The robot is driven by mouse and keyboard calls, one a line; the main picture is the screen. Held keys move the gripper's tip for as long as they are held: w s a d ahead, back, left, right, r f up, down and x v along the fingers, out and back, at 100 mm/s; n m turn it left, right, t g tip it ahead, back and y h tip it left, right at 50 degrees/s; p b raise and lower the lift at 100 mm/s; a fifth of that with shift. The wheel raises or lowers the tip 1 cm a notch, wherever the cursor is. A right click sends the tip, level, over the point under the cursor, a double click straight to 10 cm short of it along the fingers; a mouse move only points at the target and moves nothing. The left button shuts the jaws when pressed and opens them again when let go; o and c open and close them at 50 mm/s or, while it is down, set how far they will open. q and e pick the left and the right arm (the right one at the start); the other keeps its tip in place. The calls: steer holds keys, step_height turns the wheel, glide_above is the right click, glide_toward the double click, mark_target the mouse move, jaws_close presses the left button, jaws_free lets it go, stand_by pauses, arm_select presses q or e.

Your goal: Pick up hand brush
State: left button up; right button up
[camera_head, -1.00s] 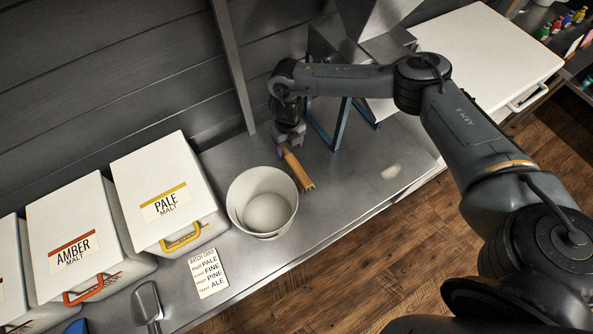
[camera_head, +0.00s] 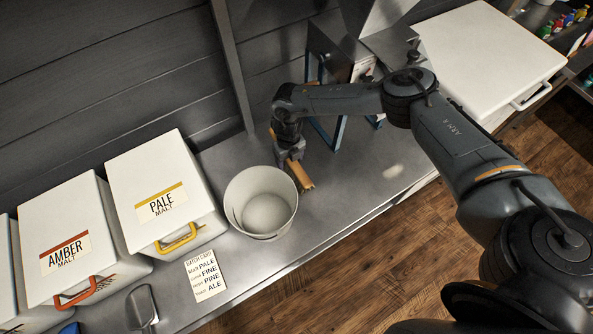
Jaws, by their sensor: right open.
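The hand brush (camera_head: 304,180), with an orange-brown wooden look, lies on the grey metal bench just right of the white bucket. Its far part is hidden under my right gripper (camera_head: 287,164). The right gripper points down over the brush's far end, with its fingers close to or around it; I cannot tell whether they touch it. The right gripper is open. My left gripper is not in view.
A white bucket (camera_head: 239,202) stands close left of the brush. Bins labelled PALE (camera_head: 147,165) and AMBER (camera_head: 52,215), a batch card (camera_head: 206,277) and a metal scoop (camera_head: 142,306) are further left. A blue-legged stand (camera_head: 343,133) is behind right. The bench's front edge is clear.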

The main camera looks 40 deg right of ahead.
steer(key=c, duration=1.3)
steer(key=shift+o, duration=0.2)
steer(key=shift+r, duration=0.15)
step_height(320, 180, up, 18)
steer(key=p, duration=0.4)
steer(key=o, duration=0.7)
steer(key=c, duration=0.4)
